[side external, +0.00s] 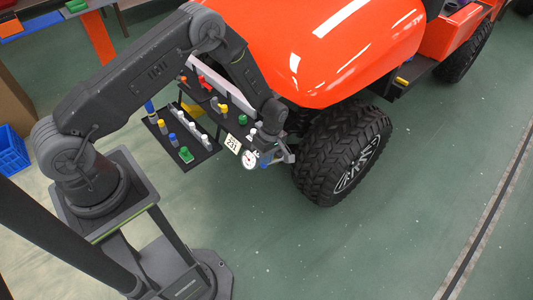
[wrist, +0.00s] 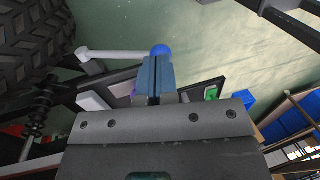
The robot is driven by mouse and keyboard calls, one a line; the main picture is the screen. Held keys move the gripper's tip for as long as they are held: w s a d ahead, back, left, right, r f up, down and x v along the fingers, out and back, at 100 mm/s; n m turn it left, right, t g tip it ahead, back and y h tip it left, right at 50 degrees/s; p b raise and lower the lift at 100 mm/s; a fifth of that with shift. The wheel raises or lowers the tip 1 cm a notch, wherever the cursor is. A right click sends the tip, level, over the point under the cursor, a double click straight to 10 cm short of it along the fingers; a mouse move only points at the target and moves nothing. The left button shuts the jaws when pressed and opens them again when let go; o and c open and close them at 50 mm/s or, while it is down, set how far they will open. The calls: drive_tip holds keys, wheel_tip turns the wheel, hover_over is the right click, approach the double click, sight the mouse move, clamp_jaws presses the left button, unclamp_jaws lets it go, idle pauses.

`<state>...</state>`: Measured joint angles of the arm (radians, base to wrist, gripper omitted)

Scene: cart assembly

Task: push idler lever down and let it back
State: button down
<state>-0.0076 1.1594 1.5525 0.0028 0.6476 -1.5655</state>
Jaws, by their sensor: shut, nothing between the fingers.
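The idler lever (wrist: 115,54) is a pale grey rod with a round pivot end at the left and a blue ball knob (wrist: 160,50) at its right end. In the wrist view it lies roughly level across the picture. My gripper (wrist: 157,62) is shut and empty, its fingertips right at the blue knob and overlapping its lower edge. I cannot tell whether they touch it. In the side view my gripper (side external: 272,157) is small and partly hidden, beside the front wheel.
The cart's front tyre (side external: 342,150) stands close to the right of my gripper. A dark panel of coloured parts (side external: 182,140) and a white dial gauge (side external: 249,159) are close on the left. A black coil-over shock (wrist: 42,105) shows in the wrist view. The floor in front is clear.

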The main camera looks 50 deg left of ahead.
drive_tip(key=shift+f, duration=0.15)
drive_tip(key=x, duration=0.6)
idle(1.0)
drive_tip(key=shift+v, duration=5.8)
